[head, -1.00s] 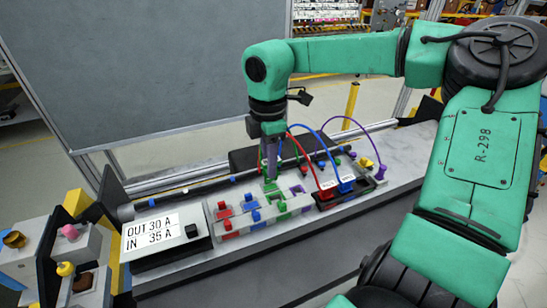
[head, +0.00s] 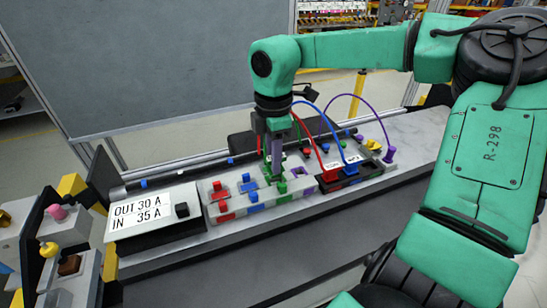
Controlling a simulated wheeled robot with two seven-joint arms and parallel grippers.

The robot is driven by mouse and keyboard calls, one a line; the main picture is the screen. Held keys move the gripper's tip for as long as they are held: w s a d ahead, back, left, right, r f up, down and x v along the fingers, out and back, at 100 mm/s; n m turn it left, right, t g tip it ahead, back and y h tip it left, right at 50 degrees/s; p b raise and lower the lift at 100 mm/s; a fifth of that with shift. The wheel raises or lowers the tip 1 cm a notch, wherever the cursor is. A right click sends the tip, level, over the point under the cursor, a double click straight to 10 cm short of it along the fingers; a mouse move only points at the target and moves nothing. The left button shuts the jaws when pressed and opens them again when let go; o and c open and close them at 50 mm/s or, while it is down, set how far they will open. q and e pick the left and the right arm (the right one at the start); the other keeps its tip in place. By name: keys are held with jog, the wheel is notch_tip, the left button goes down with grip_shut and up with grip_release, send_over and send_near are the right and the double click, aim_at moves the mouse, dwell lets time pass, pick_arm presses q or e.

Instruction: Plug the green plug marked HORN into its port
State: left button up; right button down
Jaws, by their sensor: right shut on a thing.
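My right gripper (head: 277,160) points down over the green part of the port module (head: 238,210), its jaws shut on the green plug. The plug is mostly hidden by the fingers; a bit of green (head: 267,158) shows beside them. A green piece (head: 282,187) shows on the module just below the fingertips. I cannot tell whether the plug touches its port or how far in it is. The HORN marking cannot be read. My left gripper is not in view.
Red plug (head: 331,175) and blue plug (head: 351,169) with arched cables sit in a black holder on the right. A purple plug (head: 389,155) stands beyond it. A display box (head: 142,215) reads OUT 30 A, IN 35 A. The grey front surface is clear.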

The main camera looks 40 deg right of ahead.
jog(key=shift+f, duration=0.1)
jog(key=shift+b, duration=0.3)
dwell(0.4)
dwell(0.7)
jog(key=shift+b, duration=0.4)
jog(key=shift+f+b, duration=1.2)
jog(key=shift+b, duration=0.1)
jog(key=shift+r, duration=0.1)
